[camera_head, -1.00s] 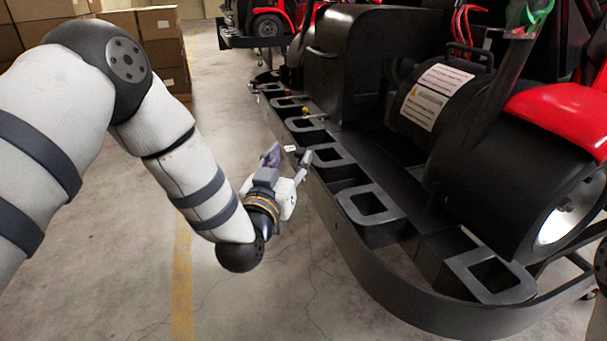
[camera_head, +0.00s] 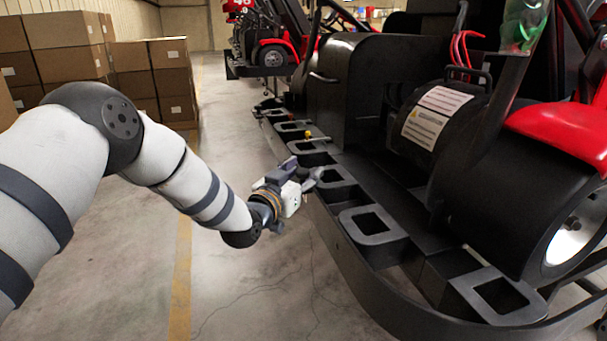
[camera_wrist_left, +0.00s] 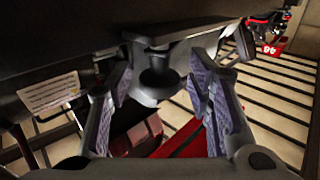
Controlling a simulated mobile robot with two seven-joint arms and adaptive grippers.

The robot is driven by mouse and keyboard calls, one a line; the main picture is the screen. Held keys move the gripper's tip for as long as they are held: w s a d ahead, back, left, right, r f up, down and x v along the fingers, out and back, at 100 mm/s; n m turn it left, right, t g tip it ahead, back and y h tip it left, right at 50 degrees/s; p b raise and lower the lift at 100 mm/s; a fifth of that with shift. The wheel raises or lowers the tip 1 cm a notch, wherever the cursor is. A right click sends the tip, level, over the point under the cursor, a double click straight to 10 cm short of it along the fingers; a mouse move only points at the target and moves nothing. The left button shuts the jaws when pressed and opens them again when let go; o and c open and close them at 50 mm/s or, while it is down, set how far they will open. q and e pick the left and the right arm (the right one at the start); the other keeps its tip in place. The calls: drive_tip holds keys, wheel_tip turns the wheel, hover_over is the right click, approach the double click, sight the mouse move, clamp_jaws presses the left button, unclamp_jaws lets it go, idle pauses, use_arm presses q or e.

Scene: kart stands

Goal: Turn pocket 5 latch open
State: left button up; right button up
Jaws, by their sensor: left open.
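A row of black frame-like pockets (camera_head: 373,224) runs along the kart's side in the head view; I cannot tell which is pocket 5. My left gripper (camera_head: 303,172) is beside the row's outer edge, near a middle pocket (camera_head: 334,178). In the left wrist view the left gripper (camera_wrist_left: 160,88) is open, its ribbed fingers on either side of a dark rounded part (camera_wrist_left: 158,78) under a flat plate (camera_wrist_left: 180,30). This part may be the latch; contact is unclear. A small yellow-topped knob (camera_head: 308,134) stands at a pocket farther back. My right gripper is not in view.
The kart's black drum with labels (camera_head: 425,118) and red bodywork (camera_head: 560,125) stand right of the row. Brown boxes (camera_head: 70,50) are stacked at back left. Open floor (camera_head: 250,290) with a yellow line lies left of the kart.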

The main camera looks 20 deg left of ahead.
use_arm(q)
clamp_jaws()
drive_tip(key=shift+d+r+n+y+p, duration=0.1)
drive_tip(key=shift+r+n+y+p, duration=0.1)
drive_tip(key=shift+n+y, duration=0.25)
drive_tip(key=shift+d+r+n+y+p, duration=0.15)
drive_tip(key=shift+n+y+p, duration=0.1)
drive_tip(key=shift+y, duration=0.4)
drive_tip(key=shift+a+n+y, duration=0.1)
drive_tip(key=shift+n+y, duration=0.5)
drive_tip(key=shift+y, duration=0.3)
drive_tip(key=shift+a+f+n+y, duration=0.15)
drive_tip(key=shift+n+y, duration=0.4)
drive_tip(key=shift+y, duration=0.3)
drive_tip(key=shift+f+n+y, duration=0.15)
drive_tip(key=shift+n+y, duration=0.4)
drive_tip(key=shift+y, duration=0.3)
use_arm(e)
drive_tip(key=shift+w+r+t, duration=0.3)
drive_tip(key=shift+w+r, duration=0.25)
use_arm(q)
unclamp_jaws()
drive_tip(key=v, duration=1.2)
